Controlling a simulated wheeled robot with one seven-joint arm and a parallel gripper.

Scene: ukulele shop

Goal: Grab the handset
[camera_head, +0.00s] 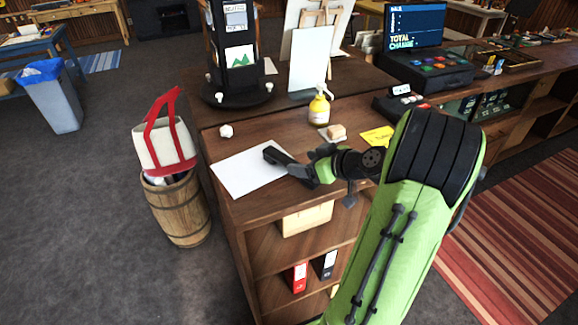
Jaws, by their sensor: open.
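My gripper (283,163) is dark and open at the end of my green arm. A small black desk device (386,106) with a raised little display stands on the counter to the right, in front of the cash register. It may be a telephone, but I cannot make out a separate handset on it. My arm partly covers the counter just in front of it. My gripper is well to the left of this device and apart from it.
A yellow pump bottle (319,108), a sponge-like block (338,131) and a yellow card (377,137) lie between my gripper and the device. A crumpled white ball (226,131) and a black display stand (238,90) are behind. A barrel (178,208) stands left of the counter.

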